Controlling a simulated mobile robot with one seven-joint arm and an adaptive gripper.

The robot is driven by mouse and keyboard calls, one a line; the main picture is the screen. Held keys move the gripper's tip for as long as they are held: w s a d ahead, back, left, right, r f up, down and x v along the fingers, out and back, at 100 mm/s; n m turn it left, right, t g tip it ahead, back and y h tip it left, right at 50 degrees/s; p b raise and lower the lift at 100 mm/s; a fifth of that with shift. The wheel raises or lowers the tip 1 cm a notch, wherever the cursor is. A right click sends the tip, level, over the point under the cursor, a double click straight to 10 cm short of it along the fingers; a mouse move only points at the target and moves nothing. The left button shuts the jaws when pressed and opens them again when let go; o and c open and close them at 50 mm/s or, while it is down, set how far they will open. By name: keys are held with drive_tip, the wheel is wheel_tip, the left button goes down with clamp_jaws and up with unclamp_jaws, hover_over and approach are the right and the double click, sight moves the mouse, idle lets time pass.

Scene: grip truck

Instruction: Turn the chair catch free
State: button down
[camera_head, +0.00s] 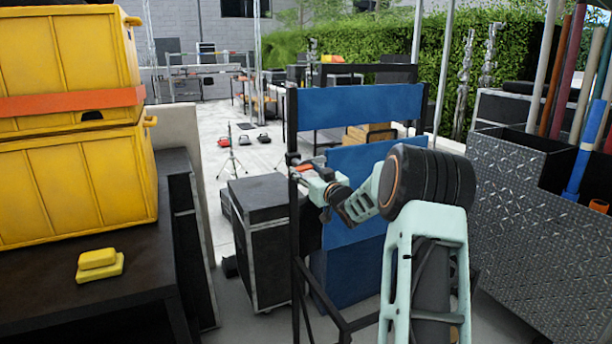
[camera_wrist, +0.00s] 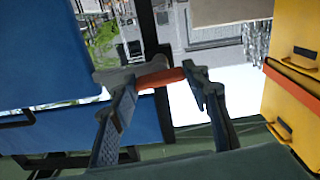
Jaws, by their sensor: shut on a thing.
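The folding chair has a black frame and blue cloth panels; its upper panel (camera_head: 360,107) and left post show in the head view. The chair catch (camera_head: 304,168) is a small red-orange lever at the left post, partly covered by my gripper (camera_head: 307,174). In the wrist view the red catch (camera_wrist: 160,78) lies between the two fingertips of my gripper (camera_wrist: 154,79), which are closed on its ends. The chair's blue cloth (camera_wrist: 40,50) fills the left of that view, and the dark post (camera_wrist: 149,30) runs behind the catch.
Yellow crates (camera_head: 75,190) with an orange strap stand on a dark table at left, with small yellow blocks (camera_head: 100,264) before them. A black case (camera_head: 265,240) stands just left of the chair. A diamond-plate bin (camera_head: 530,215) with poles closes off the right.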

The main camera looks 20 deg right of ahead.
drive_tip(key=shift+n+b, duration=8.2)
drive_tip(key=shift+n, duration=0.2)
drive_tip(key=c, duration=1.1)
unclamp_jaws()
drive_tip(key=shift+s, duration=0.1)
drive_tip(key=s, duration=1.1)
drive_tip(key=shift+s+d, duration=0.2)
drive_tip(key=shift+s, duration=0.2)
